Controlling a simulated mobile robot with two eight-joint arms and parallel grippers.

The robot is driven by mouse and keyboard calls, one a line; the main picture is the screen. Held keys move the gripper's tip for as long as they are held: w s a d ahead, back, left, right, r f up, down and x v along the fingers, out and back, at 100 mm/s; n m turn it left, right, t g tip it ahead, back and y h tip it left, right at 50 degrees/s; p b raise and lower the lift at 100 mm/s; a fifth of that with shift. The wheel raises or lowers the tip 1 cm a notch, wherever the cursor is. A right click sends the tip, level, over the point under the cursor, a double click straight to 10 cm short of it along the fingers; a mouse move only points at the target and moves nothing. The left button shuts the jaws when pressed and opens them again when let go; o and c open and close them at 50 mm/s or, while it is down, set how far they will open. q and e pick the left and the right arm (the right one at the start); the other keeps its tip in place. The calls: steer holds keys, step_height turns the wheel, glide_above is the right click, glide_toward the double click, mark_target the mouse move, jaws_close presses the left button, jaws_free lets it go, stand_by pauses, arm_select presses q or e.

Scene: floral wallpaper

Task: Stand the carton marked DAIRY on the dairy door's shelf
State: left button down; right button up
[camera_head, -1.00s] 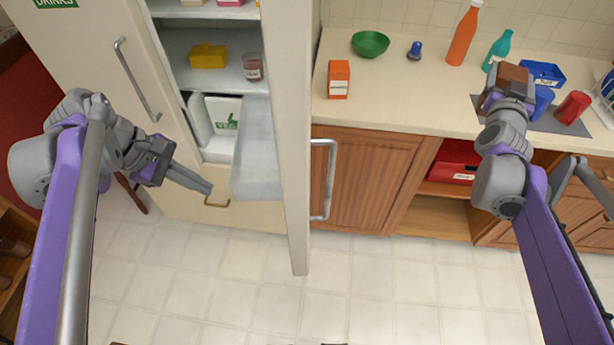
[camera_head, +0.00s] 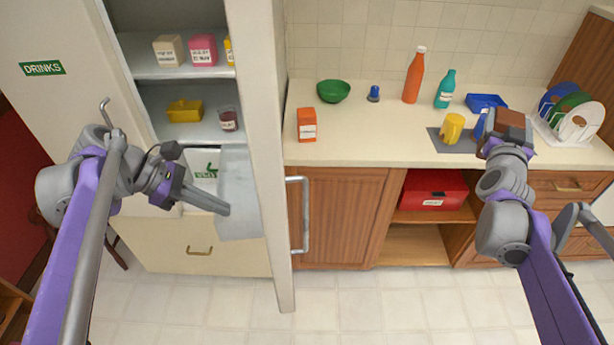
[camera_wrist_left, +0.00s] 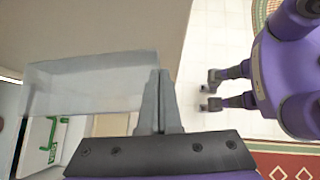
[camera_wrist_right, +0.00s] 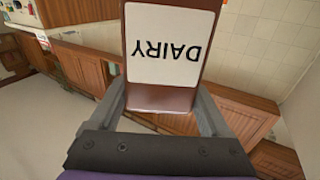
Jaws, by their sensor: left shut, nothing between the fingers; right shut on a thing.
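The brown carton (camera_head: 508,123) is in my right gripper (camera_head: 505,146), above the counter's right part. In the right wrist view the carton (camera_wrist_right: 152,99) has a white label reading DAIRY, upside down in the picture, and sits between both fingers. A fridge door (camera_head: 262,130) stands open, nearly edge-on; no name on it shows. A translucent bin (camera_head: 239,195) lies along its inner side, also in the left wrist view (camera_wrist_left: 90,85); its attachment is unclear. My left gripper (camera_head: 226,209) is shut and empty, its tips overlapping the bin in the picture; contact cannot be told.
The DRINKS door (camera_head: 60,110) is at the left. Fridge shelves (camera_head: 185,72) hold small cartons, a yellow tub and a jar. The counter (camera_head: 375,140) holds an orange box (camera_head: 307,124), bottles, a green bowl, a yellow mug and a plate rack. The floor in front is clear.

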arm_select(q)
steer(key=d, duration=0.1)
steer(key=d+f, duration=0.1)
steer(key=d, duration=0.3)
steer(key=shift+w+d+f+p, duration=0.25)
steer(key=shift+w+p, duration=0.1)
steer(key=shift+w, duration=0.05)
steer(key=w+d+n, duration=0.1)
steer(key=d, duration=0.8)
steer(key=shift+d+t+b, duration=0.3)
steer(key=shift+d+t, duration=0.05)
steer(key=shift+t, duration=0.05)
steer(key=shift+r, duration=0.1)
steer(key=shift+a, duration=0.1)
